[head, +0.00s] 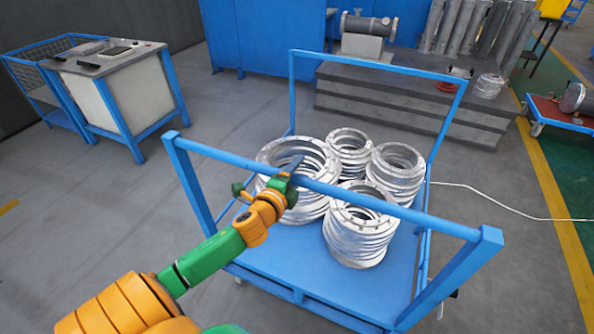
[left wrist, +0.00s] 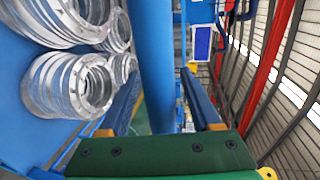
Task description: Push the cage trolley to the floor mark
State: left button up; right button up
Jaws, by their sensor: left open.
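The blue cage trolley (head: 400,283) stands in front of me, loaded with stacks of silvery flanged rings (head: 362,232). Its near top rail (head: 400,212) runs across the head view between two upright posts. My left gripper (head: 287,175) is at this rail, left of its middle. In the left wrist view its two fingers (left wrist: 160,108) are apart, with a blue bar (left wrist: 156,55) between them; contact is not clear. A short yellow floor strip (head: 9,207) shows at the far left; I cannot tell whether it is the floor mark. My right gripper is not in view.
A blue-framed workbench (head: 128,95) stands at the left. A grey stepped platform (head: 385,105) with pipes lies behind the trolley. A red cart (head: 556,117) and a yellow floor line (head: 556,200) are at the right. A white cable (head: 500,200) crosses the floor; the left floor is clear.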

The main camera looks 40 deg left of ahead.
pick_arm(q)
jog(key=shift+w, duration=0.2)
jog(key=shift+s, duration=0.15)
grip_shut()
dwell(1.2)
